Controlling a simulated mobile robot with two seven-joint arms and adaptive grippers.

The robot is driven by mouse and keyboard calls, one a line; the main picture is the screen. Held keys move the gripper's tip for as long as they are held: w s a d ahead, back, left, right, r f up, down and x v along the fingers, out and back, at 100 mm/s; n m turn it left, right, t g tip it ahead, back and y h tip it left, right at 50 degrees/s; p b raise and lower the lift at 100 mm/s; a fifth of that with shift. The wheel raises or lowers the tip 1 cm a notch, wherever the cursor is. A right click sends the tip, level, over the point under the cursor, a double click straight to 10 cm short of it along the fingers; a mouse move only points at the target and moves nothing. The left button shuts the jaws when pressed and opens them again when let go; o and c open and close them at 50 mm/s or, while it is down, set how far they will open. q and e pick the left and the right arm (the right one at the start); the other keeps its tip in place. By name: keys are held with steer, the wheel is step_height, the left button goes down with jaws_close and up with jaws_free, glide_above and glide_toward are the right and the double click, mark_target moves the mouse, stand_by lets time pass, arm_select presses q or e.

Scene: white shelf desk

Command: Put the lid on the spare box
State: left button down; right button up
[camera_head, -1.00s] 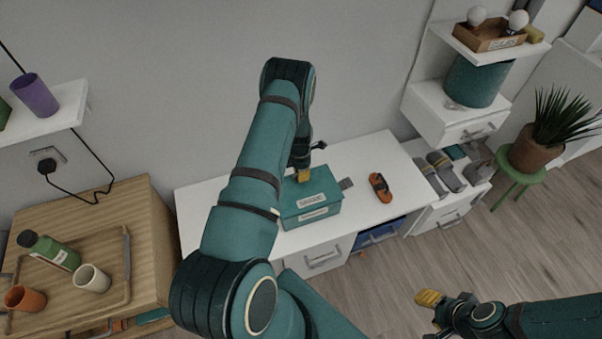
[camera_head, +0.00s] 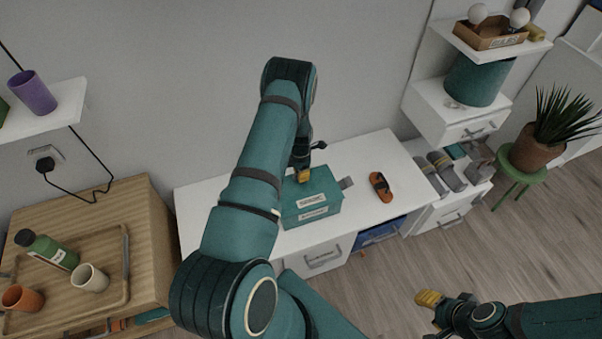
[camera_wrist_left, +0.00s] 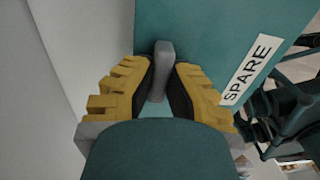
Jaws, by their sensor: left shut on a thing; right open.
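The teal spare box (camera_head: 318,216) stands on the white desk, with a white label on its front. Its teal lid (camera_head: 322,180) covers the top; I cannot tell whether it is fully seated or a little above the rim. In the left wrist view the lid (camera_wrist_left: 215,30) carries a white "SPARE" label and a grey handle (camera_wrist_left: 163,68). My left gripper (camera_head: 303,176) is over the lid, its yellow fingers (camera_wrist_left: 165,85) shut on the handle from both sides. My right gripper (camera_head: 432,306) is open and empty, low at the right over the floor.
An orange-and-black object (camera_head: 381,187) lies on the desk (camera_head: 355,165) right of the box. A small grey piece (camera_head: 346,183) shows at the box's right edge. Grey shoes (camera_head: 445,170) lie farther right. A wooden tray (camera_head: 115,285) with cups and a bottle is at left.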

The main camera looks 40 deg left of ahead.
arm_select(q)
steer(key=shift+f+b, duration=0.35)
steer(key=shift+b, duration=0.1)
stand_by(0.5)
steer(key=c, duration=1.1)
jaws_free()
steer(key=shift+o, duration=0.2)
step_height(320, 180, up, 12)
steer(key=shift+a, duration=0.3)
steer(key=shift+w, duration=0.1)
